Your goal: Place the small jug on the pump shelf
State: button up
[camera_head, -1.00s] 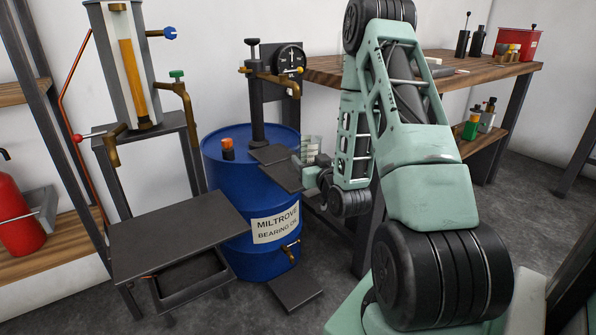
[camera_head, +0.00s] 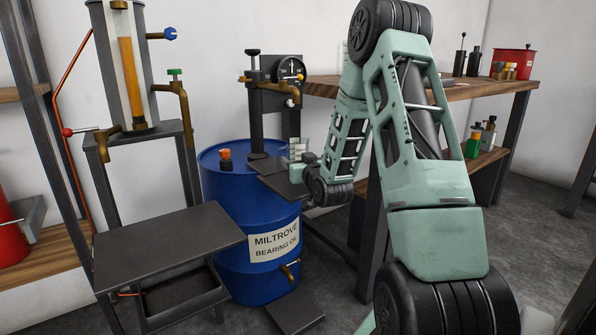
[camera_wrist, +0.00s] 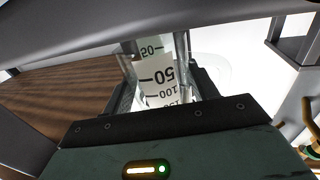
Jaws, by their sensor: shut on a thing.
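The small jug (camera_head: 296,149) is clear, with black graduation marks that show in the wrist view (camera_wrist: 160,72). My gripper (camera_head: 301,162) is shut on it; in the wrist view dark jaws (camera_wrist: 168,112) lie on either side of it. The jug is at the right of the hand pump (camera_head: 258,118) on the blue drum. The pump shelf (camera_head: 283,184) looks to be the dark plate in front of the pump, just left of and below my gripper. I cannot tell whether the jug touches it.
The blue drum (camera_head: 225,215) has a brass tap and an orange-capped bottle (camera_head: 225,160) on top. A dark bench (camera_head: 165,245) stands at left, beside a stand with an amber column. A wooden workbench (camera_head: 465,90) is behind my arm. A dark plate (camera_head: 295,312) lies low by the drum.

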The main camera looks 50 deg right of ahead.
notch_tip(320, 180, down, 2)
jog(key=shift+f+b, duration=0.1)
jog(key=shift+b, duration=0.2)
jog(key=o, duration=1.1)
